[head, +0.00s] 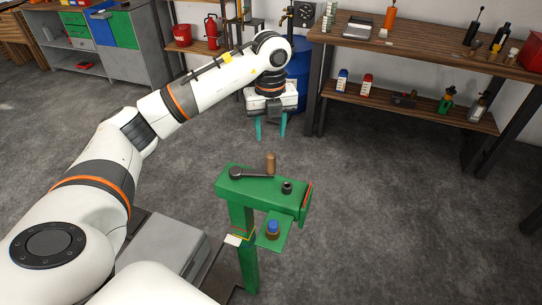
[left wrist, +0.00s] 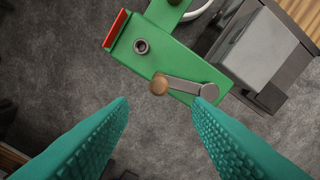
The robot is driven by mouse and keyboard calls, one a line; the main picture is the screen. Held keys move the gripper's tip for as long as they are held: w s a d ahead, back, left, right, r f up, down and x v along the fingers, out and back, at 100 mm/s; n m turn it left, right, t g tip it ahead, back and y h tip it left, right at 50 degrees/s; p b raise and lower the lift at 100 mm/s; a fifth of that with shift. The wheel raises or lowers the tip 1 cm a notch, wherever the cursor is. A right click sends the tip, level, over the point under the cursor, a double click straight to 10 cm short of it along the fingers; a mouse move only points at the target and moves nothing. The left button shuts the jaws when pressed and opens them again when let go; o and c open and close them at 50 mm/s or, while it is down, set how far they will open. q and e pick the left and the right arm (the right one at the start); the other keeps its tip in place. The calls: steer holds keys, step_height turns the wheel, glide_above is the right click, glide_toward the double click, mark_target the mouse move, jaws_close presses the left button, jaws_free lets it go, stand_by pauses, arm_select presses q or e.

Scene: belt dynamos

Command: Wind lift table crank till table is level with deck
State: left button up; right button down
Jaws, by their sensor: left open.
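A green stand (head: 246,262) carries a long green top block (head: 262,188). On the block is a dark crank arm with an upright wooden knob (head: 270,163); the arm runs from its hub at the block's left to the knob. In the left wrist view the knob (left wrist: 158,86) is just beyond the fingertips, centred between them. A small green plate (head: 270,243), apparently the lift table, sits lower than the block and bears a blue-topped brown item (head: 273,229). My left gripper (head: 270,130) is open and empty, pointing down above and behind the knob, apart from it.
A dark round socket (head: 287,187) and a red strip (head: 308,195) are at the block's right end. A wooden workbench (head: 430,53) with tools stands at back right. A blue drum (head: 300,62) is behind my left gripper.

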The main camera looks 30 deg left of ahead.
mark_target(270, 154)
arm_select(q)
step_height(270, 154, down, 9)
steer(key=p, duration=0.2)
steer(key=shift+d+f+p, duration=0.1)
steer(key=shift+p, duration=0.2)
steer(key=shift+f, duration=0.75)
steer(key=shift+c, duration=0.6)
jaws_close()
